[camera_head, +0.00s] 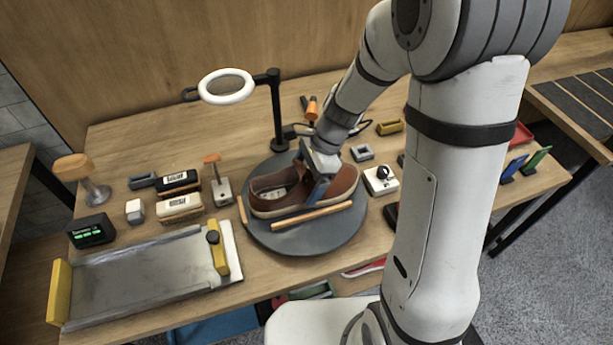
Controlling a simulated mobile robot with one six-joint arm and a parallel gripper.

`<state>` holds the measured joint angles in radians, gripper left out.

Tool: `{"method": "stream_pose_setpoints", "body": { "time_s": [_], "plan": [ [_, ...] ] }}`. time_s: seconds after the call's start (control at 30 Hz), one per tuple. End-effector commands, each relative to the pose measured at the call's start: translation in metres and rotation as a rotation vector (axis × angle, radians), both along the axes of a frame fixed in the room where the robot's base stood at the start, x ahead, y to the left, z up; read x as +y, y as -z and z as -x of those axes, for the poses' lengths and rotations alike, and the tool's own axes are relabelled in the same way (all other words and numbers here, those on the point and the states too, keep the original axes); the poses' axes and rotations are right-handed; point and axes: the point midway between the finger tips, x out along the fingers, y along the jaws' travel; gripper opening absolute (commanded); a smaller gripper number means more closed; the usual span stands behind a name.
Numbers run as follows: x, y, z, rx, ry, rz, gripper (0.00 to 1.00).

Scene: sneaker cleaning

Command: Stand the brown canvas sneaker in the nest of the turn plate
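The brown canvas sneaker (343,186) is over the dark grey round turn plate (345,233), sole down, with its toe to the right and its open heel end to the left. A long wooden bar (311,215) of the nest runs along the sneaker's near side, and a short wooden bar (242,210) is by its heel. My gripper (318,190) reaches down over the middle of the sneaker, and a dark finger overlaps its near side. The far finger is hidden, so its grip is unclear. I cannot tell whether the sole touches the plate.
A ring lamp (227,86) on a black post (276,110) stands behind the plate. Brushes (180,207), a small stamp-like tool (218,180) and a metal tray (140,278) with yellow ends lie to the left. A white knob box (381,180) sits close on the right.

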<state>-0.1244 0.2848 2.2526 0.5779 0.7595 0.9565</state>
Motion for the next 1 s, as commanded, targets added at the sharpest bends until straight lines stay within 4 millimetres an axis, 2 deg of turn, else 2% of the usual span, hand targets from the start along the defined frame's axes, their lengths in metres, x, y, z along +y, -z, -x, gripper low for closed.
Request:
{"method": "stream_pose_setpoints", "body": {
  "time_s": [0.2, 0.33, 0.8, 1.0],
  "plan": [
    [0.000, -0.001, 0.000, 0.000, 0.000, 0.000, 0.90],
    [-0.003, -0.008, -0.002, -0.003, 0.000, -0.001, 0.90],
    [-0.037, -0.092, -0.012, -0.005, 0.004, 0.000, 0.90],
    [-0.044, -0.111, -0.013, -0.005, -0.001, 0.001, 0.90]
  ]
}}
